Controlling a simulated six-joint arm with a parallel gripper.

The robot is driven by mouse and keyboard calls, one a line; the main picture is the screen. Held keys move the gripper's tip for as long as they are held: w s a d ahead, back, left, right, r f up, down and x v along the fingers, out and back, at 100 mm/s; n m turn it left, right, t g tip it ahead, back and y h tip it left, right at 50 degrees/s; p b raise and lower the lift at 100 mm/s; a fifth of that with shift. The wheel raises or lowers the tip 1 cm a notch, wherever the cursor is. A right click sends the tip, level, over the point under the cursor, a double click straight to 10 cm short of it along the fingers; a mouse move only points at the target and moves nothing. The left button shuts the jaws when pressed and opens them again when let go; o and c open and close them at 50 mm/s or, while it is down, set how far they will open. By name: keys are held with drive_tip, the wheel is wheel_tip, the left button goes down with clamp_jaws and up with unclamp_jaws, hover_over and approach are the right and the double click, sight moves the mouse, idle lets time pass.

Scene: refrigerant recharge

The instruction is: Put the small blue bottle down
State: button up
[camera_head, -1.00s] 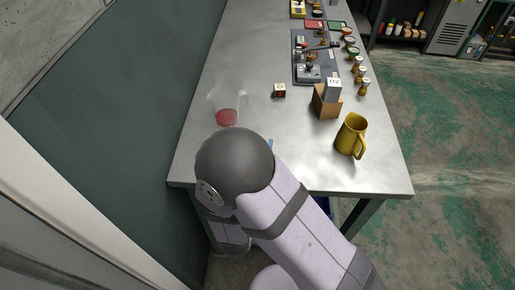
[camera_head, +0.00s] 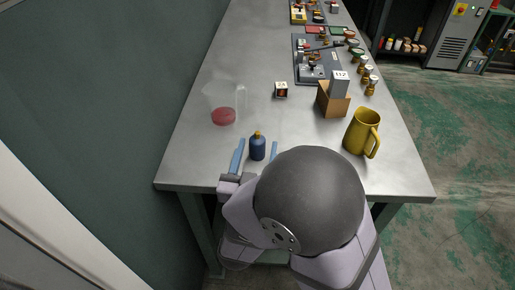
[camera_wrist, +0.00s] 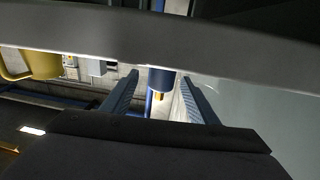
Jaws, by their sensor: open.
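The small blue bottle (camera_head: 257,149), with an orange-brown cap, stands upright near the front edge of the metal table (camera_head: 190,160). My gripper (camera_head: 256,146) is open, with one blue finger on each side of the bottle and a visible gap on both sides. In the wrist view the bottle (camera_wrist: 160,80) shows between the two spread fingers (camera_wrist: 158,98), partly hidden by a dark bar across the picture.
A clear beaker with red liquid (camera_head: 223,116) stands behind and left of the bottle. A yellow jug (camera_head: 363,132) is to the right.

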drive_tip(key=shift+w+d+r+p, duration=0.1)
drive_tip(key=shift+w+p, duration=0.4)
drive_tip(key=shift+w, duration=2.85)
drive_tip(key=c, duration=1.3)
wheel_tip(320, 180, up, 10)
drive_tip(key=p, duration=0.1)
